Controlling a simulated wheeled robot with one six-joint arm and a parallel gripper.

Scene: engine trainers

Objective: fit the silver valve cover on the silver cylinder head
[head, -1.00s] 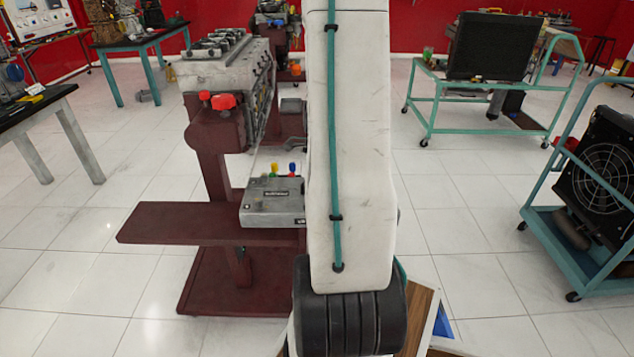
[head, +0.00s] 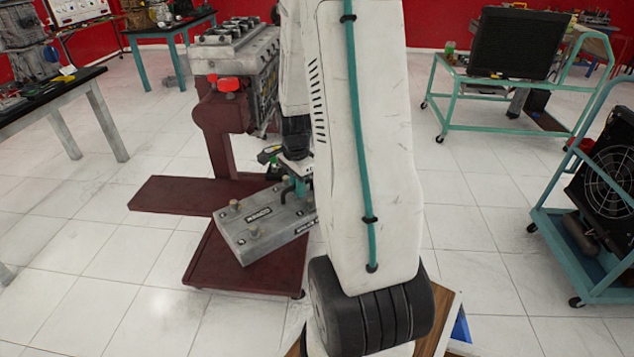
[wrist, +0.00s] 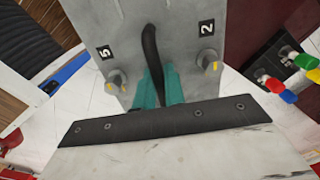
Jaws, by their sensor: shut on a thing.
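The silver valve cover (head: 250,225) is a grey slab with a label and several bolt knobs on top. It hangs tilted, in front of the dark red stand in the head view. My gripper (head: 297,186) is partly hidden behind my arm. In the wrist view its teal fingers (wrist: 158,90) are shut on the black handle of the cover, whose top (wrist: 125,25) shows the numbers 5 and 2. The silver cylinder head (head: 230,42) tops the engine on the stand, up and behind the cover, apart from it. My arm hides its right side.
The dark red stand (head: 165,195) has a low shelf jutting left and a broad base. Coloured plugs (wrist: 290,70) show beside the cover in the wrist view. A teal cart with a radiator (head: 515,45) and another with a fan (head: 610,165) stand right. White floor is clear between.

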